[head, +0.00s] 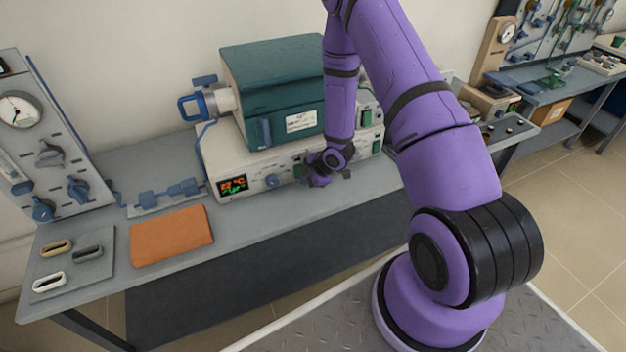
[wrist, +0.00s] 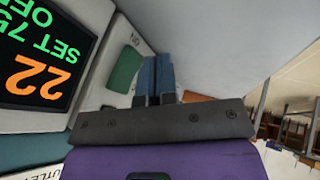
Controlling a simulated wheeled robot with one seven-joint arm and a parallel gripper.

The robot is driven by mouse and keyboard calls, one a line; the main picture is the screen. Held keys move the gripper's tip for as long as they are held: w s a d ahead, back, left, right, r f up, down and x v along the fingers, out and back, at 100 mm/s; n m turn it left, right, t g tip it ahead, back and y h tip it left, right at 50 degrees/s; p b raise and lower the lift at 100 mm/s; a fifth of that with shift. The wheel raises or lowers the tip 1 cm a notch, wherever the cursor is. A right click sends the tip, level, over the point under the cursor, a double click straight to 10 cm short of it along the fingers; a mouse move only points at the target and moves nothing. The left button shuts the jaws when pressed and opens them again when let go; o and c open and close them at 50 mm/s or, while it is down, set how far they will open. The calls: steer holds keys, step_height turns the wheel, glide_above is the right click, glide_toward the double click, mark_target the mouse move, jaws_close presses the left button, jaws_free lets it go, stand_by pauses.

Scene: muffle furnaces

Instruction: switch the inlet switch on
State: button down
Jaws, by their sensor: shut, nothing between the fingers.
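A green rocker switch (wrist: 125,70) sits on the pale front panel in the wrist view, beside a small, partly hidden label that seems to start with "IN". My gripper (wrist: 155,62) is shut and empty; its two blue fingers lie together just right of this switch in the picture. I cannot tell whether they touch it. In the head view my gripper (head: 302,172) is at the front of the white control unit (head: 335,160), largely covering the switch there. The display (wrist: 42,65) shows 22, SET 75 and OFF, upside down.
A second green panel (wrist: 35,150) is by a label ending "UTLET". The teal furnace (head: 275,75) stands on the control unit. A gauge panel (head: 45,140), an orange pad (head: 171,235) and a tray of handles (head: 75,262) are at left.

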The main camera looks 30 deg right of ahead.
mark_target(298, 174)
steer(key=shift+w+f, duration=0.15)
steer(key=shift+w, duration=0.8)
steer(key=shift+w, duration=0.4)
steer(key=shift+w+d+r, duration=0.1)
steer(key=shift+w+r, duration=0.05)
steer(key=shift+r, duration=0.7)
